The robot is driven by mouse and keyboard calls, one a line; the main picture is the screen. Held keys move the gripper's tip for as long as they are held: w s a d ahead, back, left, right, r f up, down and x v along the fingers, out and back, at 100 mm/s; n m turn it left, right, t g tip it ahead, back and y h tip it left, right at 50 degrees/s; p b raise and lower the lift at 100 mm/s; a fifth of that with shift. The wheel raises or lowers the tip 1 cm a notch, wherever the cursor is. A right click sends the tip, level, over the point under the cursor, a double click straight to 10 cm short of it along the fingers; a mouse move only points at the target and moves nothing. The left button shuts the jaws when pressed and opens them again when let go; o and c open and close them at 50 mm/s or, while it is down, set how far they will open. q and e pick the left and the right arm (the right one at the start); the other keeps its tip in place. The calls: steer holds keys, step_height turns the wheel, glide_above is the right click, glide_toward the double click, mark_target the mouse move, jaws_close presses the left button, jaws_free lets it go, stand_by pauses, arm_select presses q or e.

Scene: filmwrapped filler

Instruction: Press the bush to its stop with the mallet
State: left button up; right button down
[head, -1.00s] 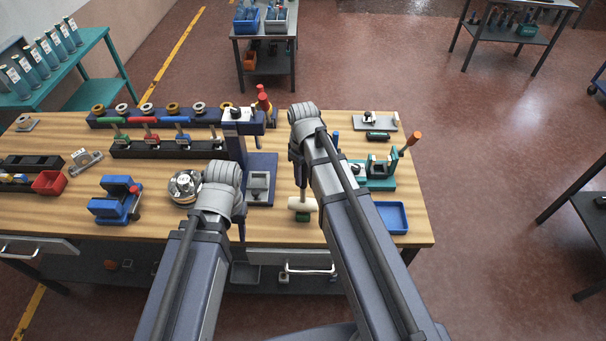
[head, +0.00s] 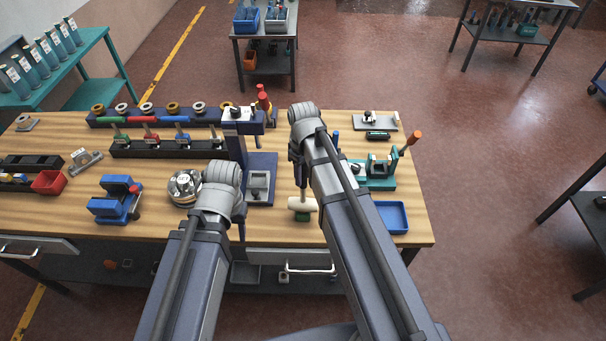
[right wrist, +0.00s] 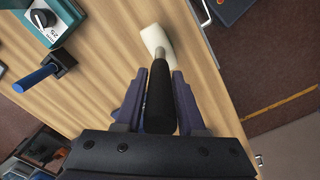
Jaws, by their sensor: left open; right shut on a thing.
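My right gripper (right wrist: 160,98) is shut on the black handle of the mallet (right wrist: 157,40). My right gripper also shows in the head view (head: 297,157), pointing down. My left gripper (head: 240,226) is open and mostly hidden behind my wrist, near the bench's front edge. Several ring-shaped parts (head: 172,109) sit along the dark blue rack at the back. I cannot tell which part is the bush.
A dark blue press-like stand (head: 262,163) with a grey block (head: 258,184) stands between my arms. A teal fixture (head: 380,182) and a blue tray (head: 391,217) are at right. A blue clamp (head: 115,199) and a shiny round part (head: 184,187) are at left. Bare wood lies between them.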

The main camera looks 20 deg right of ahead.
steer(key=shift+s+f+b, duration=0.1)
steer(key=shift+f+b, duration=0.45)
steer(key=shift+b, duration=0.05)
stand_by(0.8)
steer(key=shift+r, duration=0.1)
stand_by(0.7)
steer(key=shift+r+p, duration=2.45)
steer(key=shift+p, duration=0.2)
